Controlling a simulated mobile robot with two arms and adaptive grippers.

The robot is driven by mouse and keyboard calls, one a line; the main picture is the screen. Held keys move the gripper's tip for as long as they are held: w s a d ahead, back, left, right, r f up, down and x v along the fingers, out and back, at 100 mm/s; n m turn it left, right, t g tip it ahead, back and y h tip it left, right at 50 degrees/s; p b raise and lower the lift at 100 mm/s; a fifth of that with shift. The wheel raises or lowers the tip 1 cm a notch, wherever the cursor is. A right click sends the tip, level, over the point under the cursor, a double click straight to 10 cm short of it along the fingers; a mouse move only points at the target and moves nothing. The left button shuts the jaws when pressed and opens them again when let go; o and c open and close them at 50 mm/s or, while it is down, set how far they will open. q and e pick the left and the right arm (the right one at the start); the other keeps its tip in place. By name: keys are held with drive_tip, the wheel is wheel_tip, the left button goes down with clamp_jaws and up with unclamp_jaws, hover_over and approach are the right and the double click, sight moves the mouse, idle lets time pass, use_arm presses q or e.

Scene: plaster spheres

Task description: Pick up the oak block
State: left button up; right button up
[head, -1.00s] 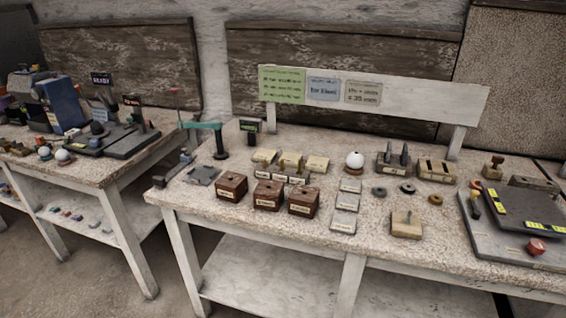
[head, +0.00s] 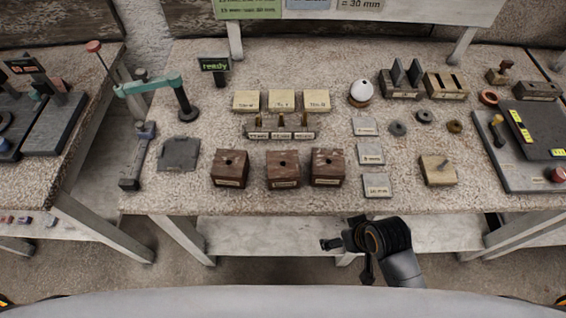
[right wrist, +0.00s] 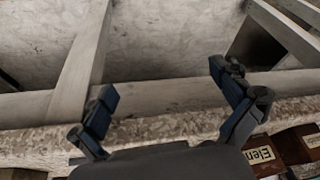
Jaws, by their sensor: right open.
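Three dark reddish-brown wooden blocks with a hole in the top and a paper label stand in a row near the front edge of the table: left block (head: 230,169), middle block (head: 282,170), right block (head: 327,168). Their labels are too small to read in the head view, so I cannot tell which is oak. My right gripper (head: 348,256) is open and empty, in front of the table edge and apart from the blocks. My left gripper is out of view.
Behind the blocks are a small rack (head: 281,132) and several cream blocks (head: 281,100). Labelled plates (head: 376,186) lie to the right, then a pale block with a peg (head: 438,171). A dark board (head: 530,130) fills the right end. A grey plate (head: 179,154) lies left.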

wheel_tip(320, 180, up, 9)
drive_tip(key=a+n+p, duration=0.1)
wheel_tip(320, 180, up, 10)
drive_tip(key=f+n+g+y, duration=0.1)
drive_tip(key=n+g+y, duration=0.25)
drive_tip(key=n, duration=0.85)
hover_over(283, 167)
drive_tip(key=s+d, duration=0.2)
drive_tip(key=s, duration=0.1)
drive_tip(key=shift+w+r+t, duration=0.25)
drive_tip(key=w+d+r+n+g, duration=0.1)
drive_tip(key=w+d+r+n, duration=0.1)
drive_tip(key=w+r, duration=0.2)
drive_tip(key=shift+h, duration=0.45)
drive_tip(key=p+x, duration=0.2)
drive_tip(key=x, duration=0.6)
drive_tip(key=shift+s+d+f, duration=0.15)
drive_tip(key=shift+f, duration=0.1)
drive_tip(key=x, duration=0.1)
drive_tip(key=p+x, duration=0.1)
drive_tip(key=x, duration=0.1)
drive_tip(key=p+x, duration=0.1)
drive_tip(key=shift+d+f, duration=0.2)
drive_tip(key=shift+f, duration=0.25)
drive_tip(key=shift+a+f, duration=0.15)
drive_tip(key=shift+f, duration=0.2)
drive_tip(key=c, duration=1.4)
